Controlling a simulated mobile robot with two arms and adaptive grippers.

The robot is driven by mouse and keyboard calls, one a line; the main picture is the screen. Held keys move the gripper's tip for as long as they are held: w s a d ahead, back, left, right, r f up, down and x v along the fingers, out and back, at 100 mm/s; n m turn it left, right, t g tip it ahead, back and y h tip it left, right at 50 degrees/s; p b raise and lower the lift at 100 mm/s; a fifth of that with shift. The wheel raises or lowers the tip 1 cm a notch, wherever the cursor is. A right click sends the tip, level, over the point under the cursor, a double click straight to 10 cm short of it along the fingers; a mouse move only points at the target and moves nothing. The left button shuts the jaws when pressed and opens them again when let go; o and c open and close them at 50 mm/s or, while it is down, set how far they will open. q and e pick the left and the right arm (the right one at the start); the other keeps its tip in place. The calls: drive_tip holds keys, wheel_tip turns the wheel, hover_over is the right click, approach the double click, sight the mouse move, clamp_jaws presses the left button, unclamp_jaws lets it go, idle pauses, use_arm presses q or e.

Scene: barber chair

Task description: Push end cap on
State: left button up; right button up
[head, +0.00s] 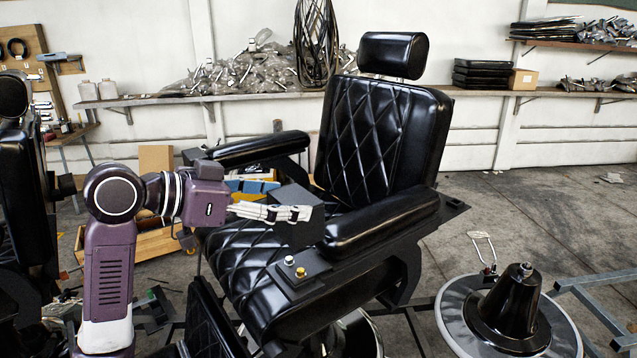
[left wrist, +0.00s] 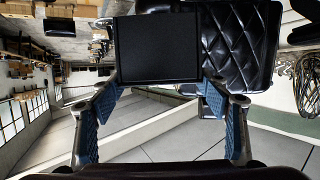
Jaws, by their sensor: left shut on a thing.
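My left gripper (head: 303,213) reaches in from the left over the seat of the black barber chair (head: 375,135). It is shut on a black box-shaped piece (head: 291,196), which I take to be the end cap. In the left wrist view the piece (left wrist: 157,48) shows as a plain dark rectangle between the two blue-padded fingers (left wrist: 160,90). It is held above the seat, between the left armrest (head: 258,147) and the right armrest (head: 380,222). Whether it touches the chair, I cannot tell. My right gripper is out of view.
A panel with two small knobs (head: 300,272) lies at the right armrest's front. A round chair base with a black cone (head: 508,305) stands on the floor at right. A grey metal frame (head: 600,300) is beside it. A loaded shelf (head: 240,97) runs along the back wall.

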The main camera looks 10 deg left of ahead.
sight(280, 226)
use_arm(q)
drive_tip(key=shift+w+d, duration=0.3)
drive_tip(key=shift+w, duration=0.1)
drive_tip(key=shift+a+r, duration=0.1)
drive_tip(key=shift+v, duration=1.2)
drive_tip(key=shift+w+d+f+b, duration=0.15)
drive_tip(key=shift+f+b, duration=0.1)
drive_tip(key=shift+f, duration=0.35)
drive_tip(key=shift+d+f+b, duration=0.2)
drive_tip(key=shift+f+b, duration=0.05)
drive_tip(key=shift+f, duration=0.3)
wheel_tip(280, 226, down, 4)
drive_tip(key=b, duration=0.2)
drive_tip(key=shift+b, duration=0.4)
drive_tip(key=shift+a, duration=0.1)
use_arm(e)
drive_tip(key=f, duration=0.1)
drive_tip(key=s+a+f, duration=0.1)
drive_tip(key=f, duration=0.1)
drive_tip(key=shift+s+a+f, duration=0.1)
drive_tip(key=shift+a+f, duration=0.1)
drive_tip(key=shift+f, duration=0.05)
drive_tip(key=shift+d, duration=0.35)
